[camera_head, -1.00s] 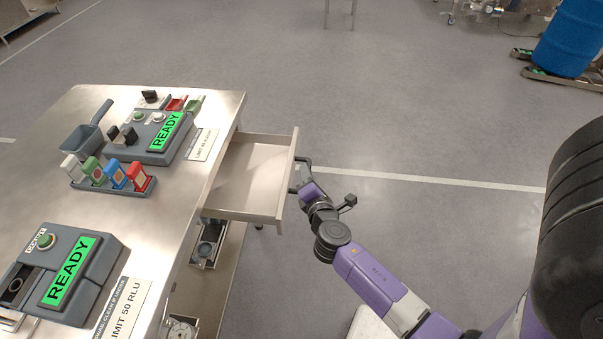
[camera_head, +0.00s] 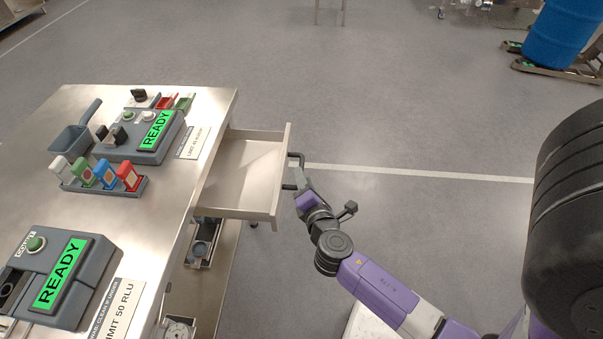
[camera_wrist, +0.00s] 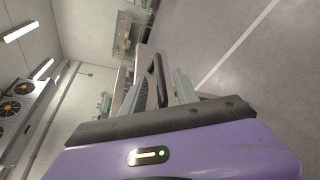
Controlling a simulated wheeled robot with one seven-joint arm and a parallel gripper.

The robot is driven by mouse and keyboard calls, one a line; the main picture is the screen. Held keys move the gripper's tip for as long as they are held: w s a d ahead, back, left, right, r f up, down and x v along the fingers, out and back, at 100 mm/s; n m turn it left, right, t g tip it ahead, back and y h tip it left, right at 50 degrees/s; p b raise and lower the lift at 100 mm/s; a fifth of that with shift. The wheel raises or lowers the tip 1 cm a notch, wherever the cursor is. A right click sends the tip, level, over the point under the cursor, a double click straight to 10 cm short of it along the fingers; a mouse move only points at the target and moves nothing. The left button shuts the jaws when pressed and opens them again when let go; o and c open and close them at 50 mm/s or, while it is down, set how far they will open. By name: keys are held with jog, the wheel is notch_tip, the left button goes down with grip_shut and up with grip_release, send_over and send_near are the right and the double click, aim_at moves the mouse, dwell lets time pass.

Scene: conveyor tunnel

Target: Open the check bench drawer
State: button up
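The check bench drawer (camera_head: 243,168) is pulled out from the right side of the steel check bench (camera_head: 75,195), and its tray looks empty. Its dark handle (camera_head: 300,160) stands out from the drawer front (camera_head: 284,170). My gripper (camera_head: 300,180) is at the near end of the handle, outside the drawer front. In the wrist view, the handle (camera_wrist: 156,78) lies between the two fingers of my gripper (camera_wrist: 160,90), which are spread with gaps beside the bar. Whether a finger touches the handle is unclear.
Two devices reading READY, the far one (camera_head: 140,135) and the near one (camera_head: 60,275), stand on the bench with a rack of coloured pieces (camera_head: 103,180) and a grey scoop (camera_head: 72,138). Open floor (camera_head: 400,110) lies right of the drawer. A blue barrel (camera_head: 560,30) stands far right.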

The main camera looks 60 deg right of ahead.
jog(key=v, duration=0.3)
jog(key=shift+s+a, duration=0.15)
dwell(0.6)
